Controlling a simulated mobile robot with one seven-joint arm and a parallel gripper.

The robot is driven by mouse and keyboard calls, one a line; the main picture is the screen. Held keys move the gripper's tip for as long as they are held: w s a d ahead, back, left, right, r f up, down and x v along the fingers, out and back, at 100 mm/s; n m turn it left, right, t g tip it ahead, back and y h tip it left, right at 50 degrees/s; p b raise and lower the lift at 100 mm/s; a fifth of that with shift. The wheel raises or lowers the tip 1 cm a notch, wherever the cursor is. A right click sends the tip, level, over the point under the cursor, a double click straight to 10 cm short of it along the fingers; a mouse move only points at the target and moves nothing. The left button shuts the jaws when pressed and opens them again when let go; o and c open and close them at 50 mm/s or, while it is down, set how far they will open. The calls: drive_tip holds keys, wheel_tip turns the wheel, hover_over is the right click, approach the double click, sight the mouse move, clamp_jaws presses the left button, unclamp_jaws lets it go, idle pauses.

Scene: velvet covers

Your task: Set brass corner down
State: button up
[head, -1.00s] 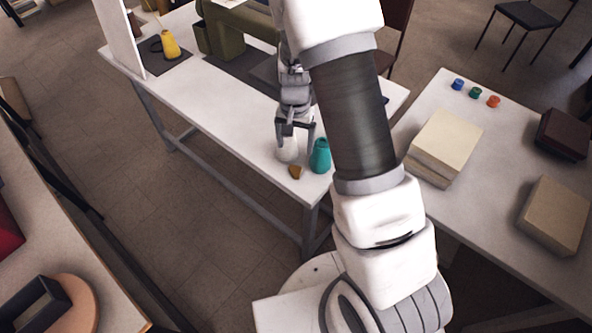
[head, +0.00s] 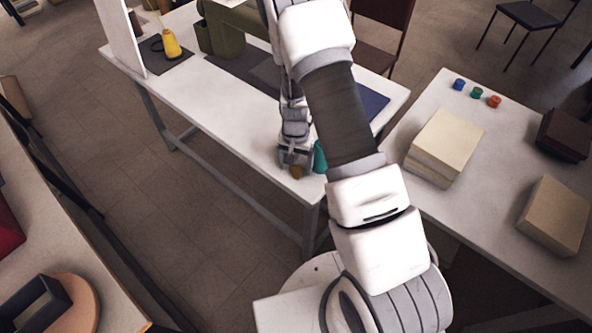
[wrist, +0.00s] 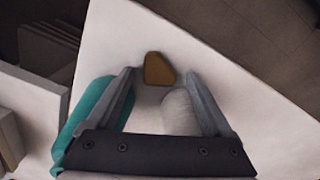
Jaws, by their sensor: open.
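The brass corner (head: 296,172) lies on the white table (head: 232,126) near its front right corner. In the wrist view the brass corner (wrist: 159,69) is a small brown-gold piece lying flat on the tabletop, ahead of the fingers and roughly between their lines. My gripper (head: 295,160) is open above the table beside it. In the wrist view my gripper (wrist: 164,80) has both fingers apart with nothing clamped between them. A white rounded object (wrist: 180,110) stands below, near the right finger; the head view hides it behind my gripper.
A teal bottle-like object (head: 320,157) stands just right of my gripper; in the wrist view the teal object (wrist: 88,122) is close to the left finger. The table edge is near. A second table (head: 480,205) with pale stacks stands at right.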

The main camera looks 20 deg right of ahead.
sight(298, 168)
clamp_jaws()
idle(0.3)
drive_tip(key=shift+r, duration=0.1)
drive_tip(key=shift+r, duration=0.5)
drive_tip(key=r, duration=0.3)
drive_tip(key=shift+s+d+r, duration=0.25)
drive_tip(key=s+d+r, duration=0.6)
drive_tip(key=s+d, duration=0.1)
drive_tip(key=s, duration=0.1)
drive_tip(key=shift+s+r+b, duration=0.15)
drive_tip(key=shift+r+b, duration=0.05)
drive_tip(key=shift+b, duration=0.15)
